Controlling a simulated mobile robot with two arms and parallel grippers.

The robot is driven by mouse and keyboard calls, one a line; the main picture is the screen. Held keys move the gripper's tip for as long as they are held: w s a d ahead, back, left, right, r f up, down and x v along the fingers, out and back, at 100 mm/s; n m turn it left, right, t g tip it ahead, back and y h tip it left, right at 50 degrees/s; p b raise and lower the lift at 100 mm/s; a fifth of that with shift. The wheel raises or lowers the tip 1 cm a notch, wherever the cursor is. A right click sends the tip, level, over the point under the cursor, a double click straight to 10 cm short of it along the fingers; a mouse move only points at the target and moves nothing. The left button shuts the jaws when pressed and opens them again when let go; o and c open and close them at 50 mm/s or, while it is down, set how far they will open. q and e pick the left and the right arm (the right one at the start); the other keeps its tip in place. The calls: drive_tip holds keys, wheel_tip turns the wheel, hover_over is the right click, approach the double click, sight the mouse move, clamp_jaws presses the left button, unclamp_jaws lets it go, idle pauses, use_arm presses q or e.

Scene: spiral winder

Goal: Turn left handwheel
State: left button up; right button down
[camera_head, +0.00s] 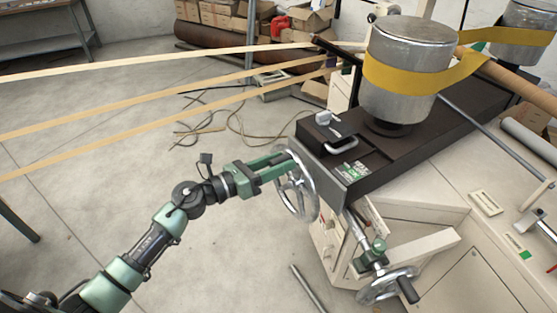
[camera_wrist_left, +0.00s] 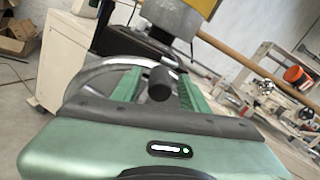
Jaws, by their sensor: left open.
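The left handwheel (camera_head: 311,204) is a silver spoked wheel on the end of the dark machine slide. Its rim also shows in the left wrist view (camera_wrist_left: 84,77). My left gripper (camera_head: 279,168) is at the upper left of this wheel, with its green fingers apart. In the left wrist view, the wheel's dark handle (camera_wrist_left: 160,83) stands between the two open fingers (camera_wrist_left: 157,80). I cannot tell whether either finger touches it. A second handwheel (camera_head: 375,292) with a black handle sits lower right on the machine. My right gripper is not in view.
The dark slide (camera_head: 382,178) carries a metal drum (camera_head: 408,65) with a yellow band. Several pale strips (camera_head: 150,67) cross the upper left. A metal bar (camera_head: 308,289) stands below the wheels. The floor (camera_head: 110,185) left of the machine is largely clear, with cables farther back.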

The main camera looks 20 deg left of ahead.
use_arm(q)
clamp_jaws()
idle(1.5)
